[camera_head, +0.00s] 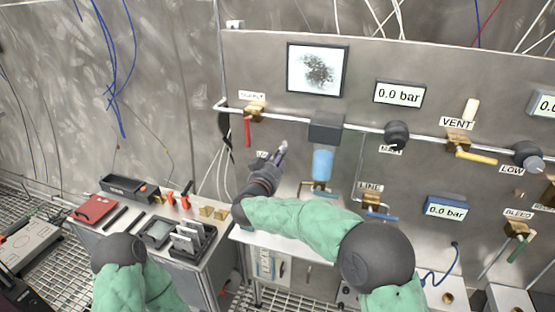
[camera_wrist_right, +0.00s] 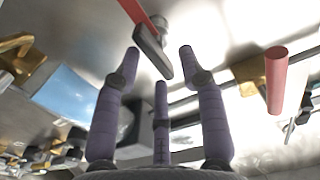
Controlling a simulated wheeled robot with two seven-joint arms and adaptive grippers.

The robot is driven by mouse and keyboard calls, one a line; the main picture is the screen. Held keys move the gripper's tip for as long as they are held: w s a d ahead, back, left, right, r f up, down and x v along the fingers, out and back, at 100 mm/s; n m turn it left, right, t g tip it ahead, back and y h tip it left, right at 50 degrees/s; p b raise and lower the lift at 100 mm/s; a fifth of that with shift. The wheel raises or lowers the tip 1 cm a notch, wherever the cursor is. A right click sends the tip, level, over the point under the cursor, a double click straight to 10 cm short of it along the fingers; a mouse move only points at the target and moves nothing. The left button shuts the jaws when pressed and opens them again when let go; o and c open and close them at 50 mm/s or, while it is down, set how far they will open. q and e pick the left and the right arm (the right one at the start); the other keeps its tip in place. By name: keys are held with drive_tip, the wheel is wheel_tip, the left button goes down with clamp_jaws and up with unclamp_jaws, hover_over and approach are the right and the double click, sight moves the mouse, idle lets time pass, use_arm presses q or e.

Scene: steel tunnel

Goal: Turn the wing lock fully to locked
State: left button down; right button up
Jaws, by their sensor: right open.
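My right gripper (camera_head: 280,152) is raised to the steel panel, left of the blue cylinder. In the right wrist view its purple fingers (camera_wrist_right: 163,55) are spread apart. A dark, elongated wing-shaped piece (camera_wrist_right: 153,52), which looks like the wing lock, lies across the gap between the fingertips at a slant. I cannot tell whether the fingers touch it. A red strip (camera_wrist_right: 135,10) sits just beyond it. In the head view my gripper covers the lock and most of its label. My left gripper is not in view.
The supply valve with its red handle (camera_head: 247,131) is above left of the gripper; it also shows in the right wrist view (camera_wrist_right: 277,80). The blue cylinder (camera_head: 322,164) is close on the right. The line valve (camera_head: 372,201) is lower right. A tool bench (camera_head: 205,265) stands lower left.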

drive_tip(key=shift+w+d, duration=0.1)
drive_tip(key=shift+w, duration=0.3)
drive_tip(key=shift+c, duration=0.3)
clamp_jaws()
